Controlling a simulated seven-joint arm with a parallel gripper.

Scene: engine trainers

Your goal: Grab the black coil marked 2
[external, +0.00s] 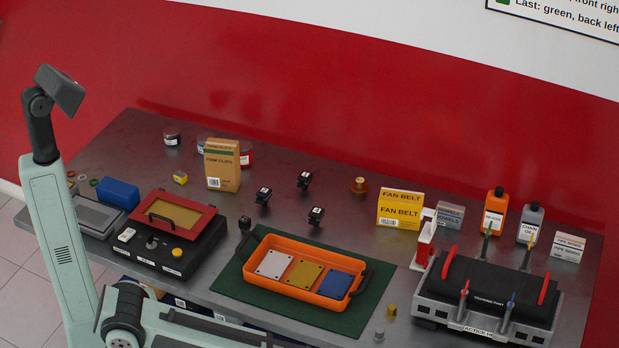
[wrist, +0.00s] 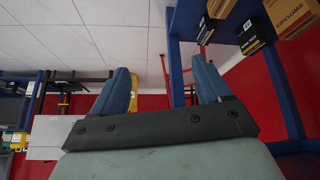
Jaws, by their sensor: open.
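Several small black coils with white tags stand on the metal bench in the external view. One coil (external: 304,180) is at the back, one (external: 263,195) is left of it, one (external: 316,216) is nearer the tray, and one (external: 245,223) is by the tray's left corner. The tag numbers are too small to read, so I cannot tell which is marked 2. My gripper (wrist: 162,84) shows in the wrist view with its two blue fingers apart and nothing between them. It faces ceiling tiles and shelving, away from the coils. I cannot make out its fingers in the external view.
An orange tray (external: 256,264) with coloured plates sits on a green mat (external: 222,283). A black control box (external: 190,255) is left of it, an engine trainer (external: 430,300) right. A clips carton (external: 222,165) and fan belt box (external: 400,209) stand behind. Blue shelving (wrist: 283,90) shows in the wrist view.

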